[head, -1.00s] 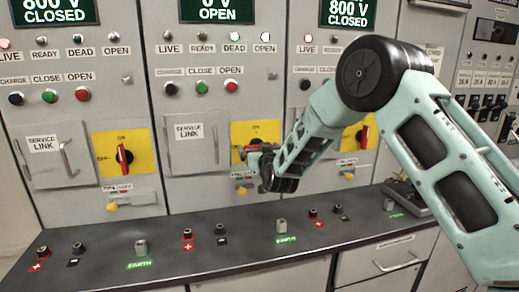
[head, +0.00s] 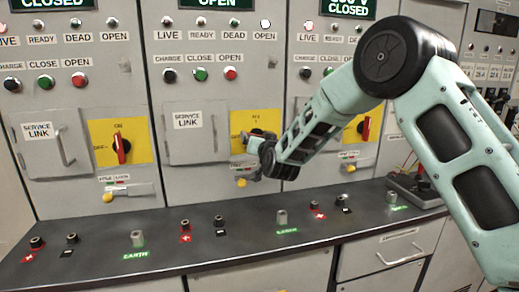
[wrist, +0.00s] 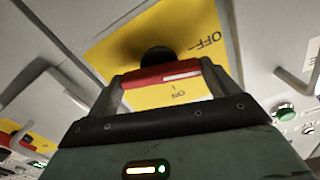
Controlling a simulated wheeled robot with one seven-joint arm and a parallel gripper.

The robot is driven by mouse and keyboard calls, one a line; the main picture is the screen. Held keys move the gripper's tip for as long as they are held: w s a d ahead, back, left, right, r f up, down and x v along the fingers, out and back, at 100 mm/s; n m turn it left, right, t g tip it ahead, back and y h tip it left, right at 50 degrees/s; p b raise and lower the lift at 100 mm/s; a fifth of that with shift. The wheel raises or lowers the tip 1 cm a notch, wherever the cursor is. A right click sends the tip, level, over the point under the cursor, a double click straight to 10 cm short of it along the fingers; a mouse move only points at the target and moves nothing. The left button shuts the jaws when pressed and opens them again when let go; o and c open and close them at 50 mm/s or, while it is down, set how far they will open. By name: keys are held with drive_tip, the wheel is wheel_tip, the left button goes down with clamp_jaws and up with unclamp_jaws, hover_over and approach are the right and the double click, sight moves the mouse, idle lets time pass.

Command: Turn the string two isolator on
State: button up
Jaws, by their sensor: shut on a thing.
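The string two isolator is a red handle on a black hub, on the middle panel's yellow plate (head: 240,121). In the head view the arm hides the handle. In the wrist view the red handle (wrist: 160,76) lies crosswise between the two fingers, its white line toward the OFF side of the plate (wrist: 205,38). The ON mark shows below the handle, upside down in this view. My gripper (head: 256,142) is at the plate, and in the wrist view its fingers (wrist: 162,84) are shut on the handle's ends.
The service link door (head: 196,132) is left of the isolator. The left panel's isolator (head: 121,148) stands upright. The black bench (head: 330,224) carries several terminals under the panels.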

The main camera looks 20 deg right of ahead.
drive_tip(key=m+b, duration=0.7)
drive_tip(key=b, duration=0.2)
drive_tip(key=m+b, duration=0.7)
drive_tip(key=b, duration=0.2)
drive_tip(key=shift+f+m, duration=0.2)
drive_tip(key=shift+m, duration=0.1)
drive_tip(key=shift+r, duration=0.1)
drive_tip(key=o, duration=0.8)
drive_tip(key=shift+d, duration=0.1)
drive_tip(key=shift+s, duration=0.1)
drive_tip(key=s+b, duration=0.2)
drive_tip(key=s, duration=1.5)
